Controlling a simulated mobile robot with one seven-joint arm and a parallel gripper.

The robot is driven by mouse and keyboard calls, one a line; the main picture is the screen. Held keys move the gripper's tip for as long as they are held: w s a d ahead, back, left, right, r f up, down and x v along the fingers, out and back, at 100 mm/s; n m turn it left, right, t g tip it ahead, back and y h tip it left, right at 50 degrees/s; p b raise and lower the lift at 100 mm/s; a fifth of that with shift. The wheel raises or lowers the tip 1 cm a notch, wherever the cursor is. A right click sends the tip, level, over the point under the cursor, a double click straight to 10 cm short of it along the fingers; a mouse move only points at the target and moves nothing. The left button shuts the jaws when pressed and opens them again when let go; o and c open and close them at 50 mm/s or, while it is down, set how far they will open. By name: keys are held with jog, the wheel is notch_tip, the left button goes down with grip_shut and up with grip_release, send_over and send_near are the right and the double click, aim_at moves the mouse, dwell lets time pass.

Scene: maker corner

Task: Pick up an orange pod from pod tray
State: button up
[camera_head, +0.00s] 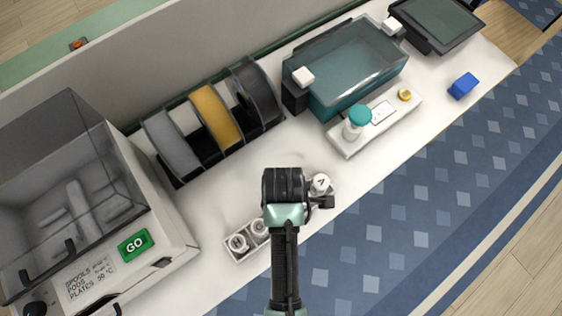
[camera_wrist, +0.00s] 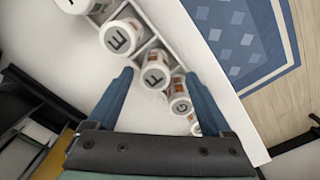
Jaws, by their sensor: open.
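The white pod tray (camera_head: 250,254) lies near the bench's front edge, its middle hidden under my arm and gripper in the head view. A pod with an H lid (camera_head: 238,243) is at its left end and one with an A lid (camera_head: 320,183) at its right. The wrist view shows a row of white-lidded pods with orange marks on their sides: E (camera_wrist: 120,37), F (camera_wrist: 154,76) and G (camera_wrist: 181,105). My gripper (camera_wrist: 162,78) is open and empty over the row, its blue fingers either side of the F and G pods. I cannot tell its height above them.
A machine with a clear cover and green GO button (camera_head: 134,244) stands left. Filament spools (camera_head: 213,115) stand behind the tray. A teal clear-lidded box (camera_head: 350,75), a white holder with a teal-capped bottle (camera_head: 356,120) and a blue block (camera_head: 463,86) are to the right.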

jog(key=f, duration=0.4)
jog(key=shift+w+a+f, duration=0.2)
jog(key=shift+w, duration=0.1)
grip_shut()
